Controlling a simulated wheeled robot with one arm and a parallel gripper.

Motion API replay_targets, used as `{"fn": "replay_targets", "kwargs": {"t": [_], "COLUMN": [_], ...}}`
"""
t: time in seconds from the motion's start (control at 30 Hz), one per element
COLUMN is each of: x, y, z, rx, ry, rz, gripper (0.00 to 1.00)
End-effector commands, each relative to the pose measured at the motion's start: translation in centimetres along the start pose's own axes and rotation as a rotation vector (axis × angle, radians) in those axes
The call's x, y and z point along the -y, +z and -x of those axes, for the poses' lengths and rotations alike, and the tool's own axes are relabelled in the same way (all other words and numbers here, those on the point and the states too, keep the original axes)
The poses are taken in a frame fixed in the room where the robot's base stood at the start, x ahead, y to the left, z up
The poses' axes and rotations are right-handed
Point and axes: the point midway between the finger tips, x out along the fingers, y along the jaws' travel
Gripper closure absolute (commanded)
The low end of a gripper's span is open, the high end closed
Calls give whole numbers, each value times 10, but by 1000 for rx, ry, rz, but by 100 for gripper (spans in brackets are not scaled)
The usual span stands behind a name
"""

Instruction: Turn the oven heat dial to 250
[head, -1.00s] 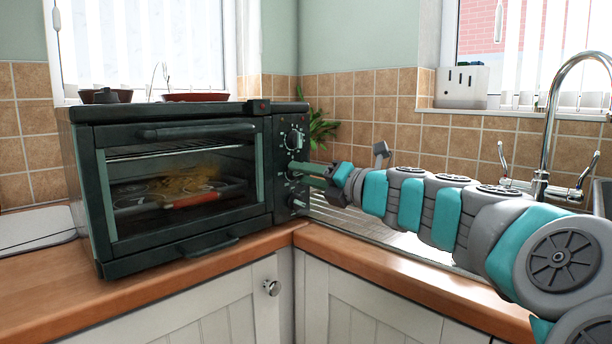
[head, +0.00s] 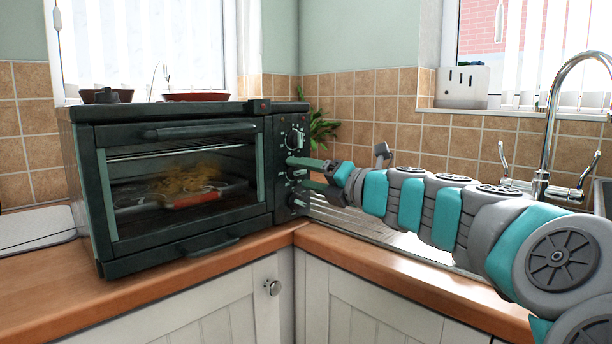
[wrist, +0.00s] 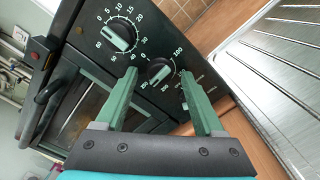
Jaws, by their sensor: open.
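The dark green oven (head: 180,190) stands on the counter, with its dials in a column on the right side of its front. In the wrist view the heat dial (wrist: 159,71), with numbers around it, lies between my fingertips. Its light grip bar slants from lower left to upper right; which number it points at is too small to tell. My gripper (head: 298,172) is open, its two fingers at the panel on either side of the dial. I cannot tell whether they touch it. My gripper also shows in the wrist view (wrist: 159,76).
The timer dial (wrist: 118,37) is just above the heat dial, near one fingertip. The lowest knob (head: 298,201) sits below my fingers. A metal draining board (head: 345,222) and a tap (head: 545,140) are to the right.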

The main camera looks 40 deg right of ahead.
Motion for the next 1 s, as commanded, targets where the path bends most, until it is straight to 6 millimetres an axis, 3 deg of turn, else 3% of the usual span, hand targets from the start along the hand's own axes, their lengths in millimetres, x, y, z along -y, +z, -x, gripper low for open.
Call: {"fn": "replay_targets", "kwargs": {"t": [0.27, 0.7, 1.0], "x": [0, 2, 0], "y": [1, 2, 0], "z": [6, 62, 78], "rx": [3, 5, 0], "ry": [-1, -3, 0], "rz": [0, 1, 0], "gripper": [30, 30, 30]}}
